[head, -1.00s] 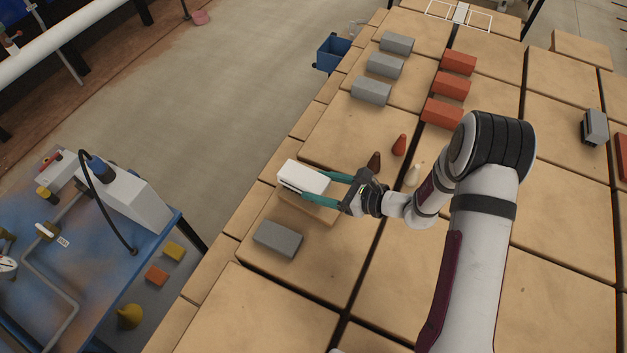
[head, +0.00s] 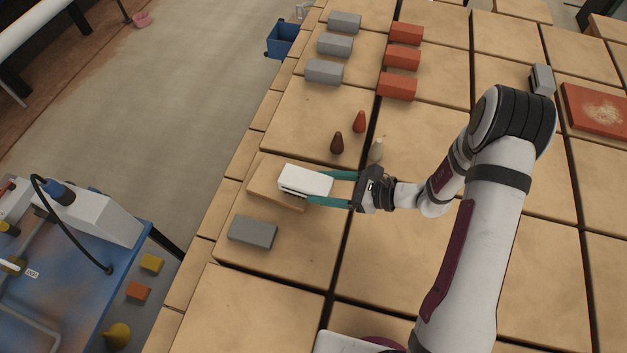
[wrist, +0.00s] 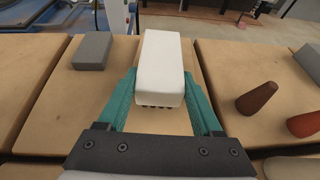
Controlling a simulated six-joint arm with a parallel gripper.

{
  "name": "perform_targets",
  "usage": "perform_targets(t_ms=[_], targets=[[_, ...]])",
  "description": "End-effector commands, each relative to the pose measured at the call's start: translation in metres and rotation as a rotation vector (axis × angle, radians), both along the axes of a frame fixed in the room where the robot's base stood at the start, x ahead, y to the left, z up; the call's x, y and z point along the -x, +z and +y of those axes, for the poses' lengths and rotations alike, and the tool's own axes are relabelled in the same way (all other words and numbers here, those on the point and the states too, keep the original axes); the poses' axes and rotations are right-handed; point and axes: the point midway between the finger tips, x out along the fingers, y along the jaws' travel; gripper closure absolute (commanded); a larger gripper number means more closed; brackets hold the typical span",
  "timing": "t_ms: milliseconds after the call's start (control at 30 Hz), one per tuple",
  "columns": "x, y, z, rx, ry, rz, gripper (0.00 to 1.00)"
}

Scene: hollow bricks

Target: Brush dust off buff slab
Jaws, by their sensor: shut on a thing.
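A white block-shaped brush (head: 306,179) with dark bristles underneath is held in my gripper (head: 333,188). The teal fingers are shut on its two sides; the wrist view shows the brush (wrist: 163,65) between them. The buff slab (head: 266,180) lies flat on the tan tiled surface, below and to the left of the brush in the head view. The brush covers its right part. I cannot tell whether the bristles touch it, and I see no clear dust on its bare part.
A grey brick (head: 252,232) lies just in front of the slab. Dark brown (head: 337,143), red (head: 360,122) and cream (head: 376,150) cones stand behind and right. Grey and red bricks stand in rows farther back. A red slab (head: 580,112) at right bears a pale dusty patch.

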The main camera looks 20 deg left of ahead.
Motion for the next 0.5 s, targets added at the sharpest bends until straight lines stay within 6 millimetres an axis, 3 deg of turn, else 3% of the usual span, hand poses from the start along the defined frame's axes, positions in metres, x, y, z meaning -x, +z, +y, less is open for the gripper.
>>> perform_targets(t_ms=[100, 500], targets=[[-0.001, 0.021, 0.001, 0.0, 0.0, -0.006, 1.0], [0.0, 0.055, 0.001, 0.0, 0.001, -0.004, 1.0]])
